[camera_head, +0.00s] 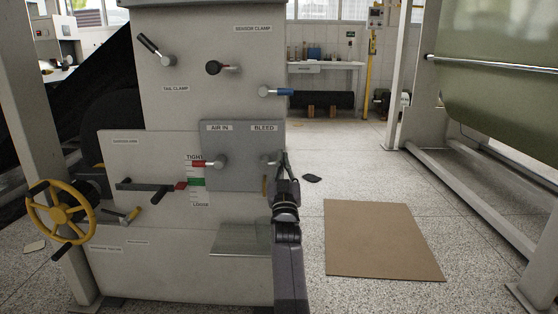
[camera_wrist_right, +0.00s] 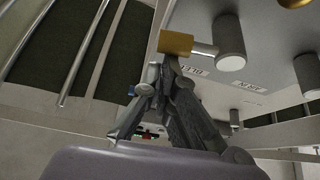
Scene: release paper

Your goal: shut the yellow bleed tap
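The yellow bleed tap shows in the right wrist view as a yellow block (camera_wrist_right: 175,43) on a short metal rod from a grey round hub. In the head view its hub (camera_head: 268,160) sits under the BLEED label, and my gripper covers the area to its right. A yellowish upright strip (camera_head: 264,184) shows below the hub; I cannot tell if it belongs to the tap. My right gripper (camera_head: 283,157) is beside the hub. In the wrist view its fingertips (camera_wrist_right: 168,66) come together right at the yellow block's edge; I cannot tell if they touch it. My left gripper is out of view.
The red-handled AIR IN tap (camera_head: 218,162) is left on the same grey panel (camera_head: 240,180). A yellow handwheel (camera_head: 60,212) is at far left. A brown sheet (camera_head: 380,240) lies on the floor to the right.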

